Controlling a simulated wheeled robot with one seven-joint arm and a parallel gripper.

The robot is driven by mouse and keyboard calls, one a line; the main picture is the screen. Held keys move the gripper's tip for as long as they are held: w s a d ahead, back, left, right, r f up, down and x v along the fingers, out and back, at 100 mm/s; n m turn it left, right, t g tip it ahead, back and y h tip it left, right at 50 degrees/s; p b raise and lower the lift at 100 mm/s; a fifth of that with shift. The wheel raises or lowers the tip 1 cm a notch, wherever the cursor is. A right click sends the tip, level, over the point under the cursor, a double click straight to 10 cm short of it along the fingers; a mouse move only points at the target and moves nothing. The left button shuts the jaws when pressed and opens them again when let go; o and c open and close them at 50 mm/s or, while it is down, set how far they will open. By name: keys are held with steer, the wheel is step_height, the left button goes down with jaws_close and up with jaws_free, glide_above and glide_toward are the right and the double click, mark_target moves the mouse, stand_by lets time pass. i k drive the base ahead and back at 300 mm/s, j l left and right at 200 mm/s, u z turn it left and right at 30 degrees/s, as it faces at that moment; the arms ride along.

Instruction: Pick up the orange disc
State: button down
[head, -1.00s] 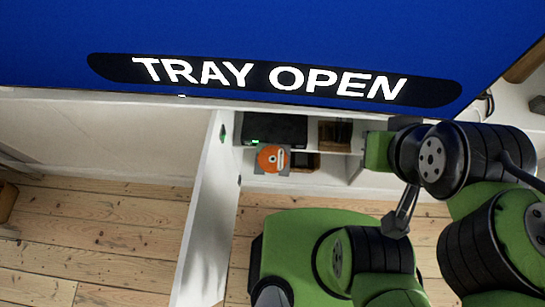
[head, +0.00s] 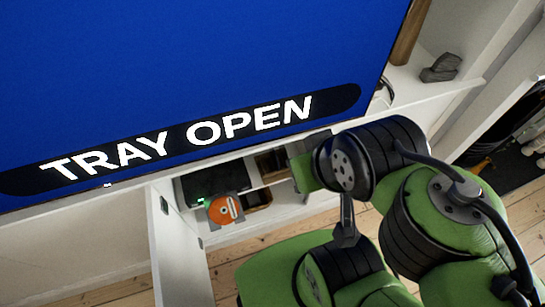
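The orange disc (head: 225,210) lies on the open tray (head: 213,226) that sticks out from the black player (head: 212,183) in the low white cabinet. My green and black arm reaches in from the right. My gripper's fingers are not clearly seen; the arm's end is by the cabinet, right of the disc and apart from it. Nothing is seen held.
A large blue screen (head: 180,70) reading TRAY OPEN stands above the cabinet. The white cabinet door (head: 180,250) stands open left of the disc. Small dark wooden boxes (head: 258,198) sit right of the player. A grey object (head: 441,67) rests on the cabinet top.

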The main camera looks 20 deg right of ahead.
mark_target(224, 210)
steer(key=z, duration=0.4)
steer(key=u, duration=1.2)
